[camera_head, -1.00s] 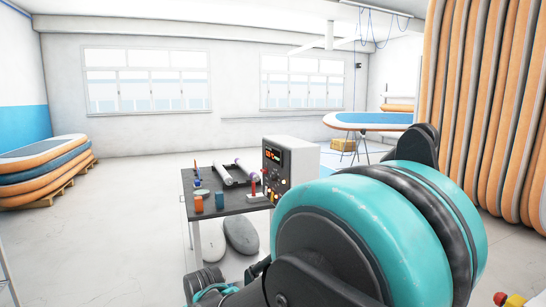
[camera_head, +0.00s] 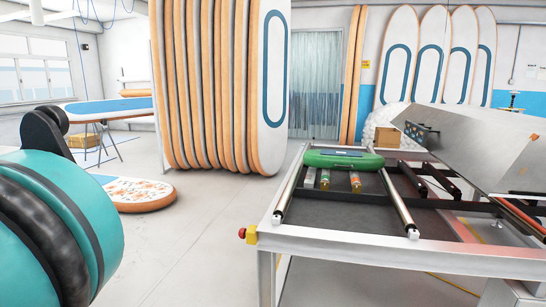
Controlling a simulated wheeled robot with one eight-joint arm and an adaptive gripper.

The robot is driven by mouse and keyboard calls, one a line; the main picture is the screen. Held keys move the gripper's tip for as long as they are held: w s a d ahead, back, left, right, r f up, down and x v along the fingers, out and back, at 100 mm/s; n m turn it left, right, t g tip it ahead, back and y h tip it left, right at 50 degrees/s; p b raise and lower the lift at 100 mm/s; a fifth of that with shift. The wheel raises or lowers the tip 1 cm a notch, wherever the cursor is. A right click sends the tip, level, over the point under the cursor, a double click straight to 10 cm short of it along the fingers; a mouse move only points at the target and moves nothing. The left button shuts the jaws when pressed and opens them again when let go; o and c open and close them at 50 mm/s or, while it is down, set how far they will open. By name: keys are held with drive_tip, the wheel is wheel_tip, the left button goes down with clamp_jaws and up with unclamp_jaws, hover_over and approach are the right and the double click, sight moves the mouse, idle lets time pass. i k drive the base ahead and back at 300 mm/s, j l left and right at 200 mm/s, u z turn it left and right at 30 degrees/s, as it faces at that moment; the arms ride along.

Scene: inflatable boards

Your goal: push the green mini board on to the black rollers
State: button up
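The green mini board (camera_head: 343,159) lies at the far left end of a metal-framed bench (camera_head: 300,232), across silver rails (camera_head: 400,206). Short pieces with green, orange and silver parts show just in front of it. Dark bars that look like the black rollers (camera_head: 441,180) lie to the right of the board, past the right silver rail and partly under a tilted metal panel. The board appears apart from them. My gripper is not in view; only teal and black links of my arm show at the left edge.
The tilted metal panel (camera_head: 480,148) overhangs the bench's right side. A red and yellow button (camera_head: 248,234) sits on the bench's near left corner. Upright boards (camera_head: 220,85) stand behind, and a patterned board (camera_head: 138,193) lies low at left. Floor left of the bench is clear.

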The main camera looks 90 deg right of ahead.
sight(312, 158)
drive_tip(key=z, duration=3.65)
drive_tip(key=u, duration=0.8)
drive_tip(key=i+u, duration=0.35)
drive_tip(key=i, duration=3.2)
drive_tip(key=i+j+z, duration=0.15)
drive_tip(key=i, duration=0.35)
drive_tip(key=i+j+z, duration=0.2)
drive_tip(key=i, duration=0.3)
drive_tip(key=i+j+z, duration=0.15)
drive_tip(key=i, duration=0.4)
